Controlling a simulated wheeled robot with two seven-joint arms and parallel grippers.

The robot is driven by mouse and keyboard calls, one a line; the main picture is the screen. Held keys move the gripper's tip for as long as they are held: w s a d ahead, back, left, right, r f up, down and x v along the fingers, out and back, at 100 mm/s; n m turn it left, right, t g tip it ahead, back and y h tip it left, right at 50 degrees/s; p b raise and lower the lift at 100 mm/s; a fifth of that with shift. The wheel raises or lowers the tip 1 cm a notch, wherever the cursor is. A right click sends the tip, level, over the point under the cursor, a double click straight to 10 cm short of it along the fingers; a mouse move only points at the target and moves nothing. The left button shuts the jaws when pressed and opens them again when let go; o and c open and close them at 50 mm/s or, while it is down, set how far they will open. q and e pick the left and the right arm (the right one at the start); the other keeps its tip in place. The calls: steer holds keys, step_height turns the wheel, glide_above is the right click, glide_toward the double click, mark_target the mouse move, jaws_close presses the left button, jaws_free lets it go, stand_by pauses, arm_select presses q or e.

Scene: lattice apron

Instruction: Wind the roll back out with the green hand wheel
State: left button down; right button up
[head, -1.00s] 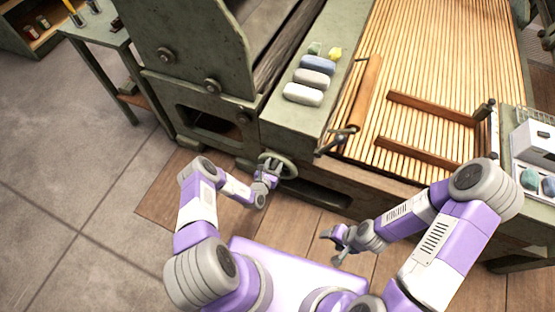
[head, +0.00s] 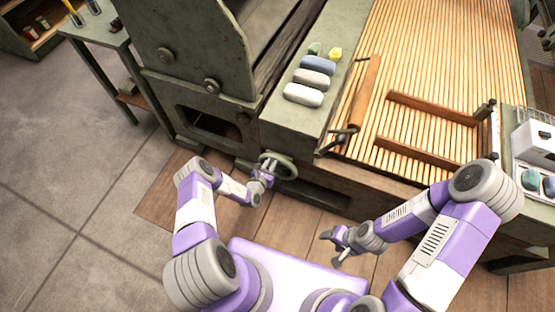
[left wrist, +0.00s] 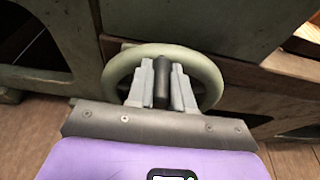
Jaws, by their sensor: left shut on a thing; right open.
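The green hand wheel (head: 287,166) is on the machine's near side; its rim also shows in the left wrist view (left wrist: 210,72). My left gripper (head: 266,171) is at the wheel's left part. In the left wrist view, its two grey fingers (left wrist: 162,88) are shut on a black handle (left wrist: 162,84) on the wheel. The fingers hide part of the wheel. A brown wooden roll (head: 367,92) lies across the left end of the slatted lattice (head: 435,60), with a dark lever (head: 338,142) at its near end. My right gripper (head: 332,243) is open and empty above the floor.
Rolled cloths (head: 312,77) lie on the green ledge left of the roll. Two wooden bars (head: 425,150) rest on the lattice to its right. A tray with a white box (head: 537,142) stands at far right. The floor at left is clear.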

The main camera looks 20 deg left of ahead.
mark_target(259, 160)
arm_select(q)
steer(key=shift+w+a+f, duration=0.1)
steer(key=shift+a+f, duration=0.1)
steer(key=shift+a, duration=0.95)
steer(key=a+f+b, duration=0.2)
steer(key=a+b, duration=0.1)
steer(key=shift+w+f, duration=0.15)
steer(key=a+f+b, duration=0.1)
steer(key=b, duration=0.1)
steer(key=a+f+b, duration=0.1)
steer(key=f, duration=0.1)
steer(key=shift+w+f+b, duration=0.1)
steer(key=shift+f+b, duration=0.05)
steer(key=shift+b, duration=0.2)
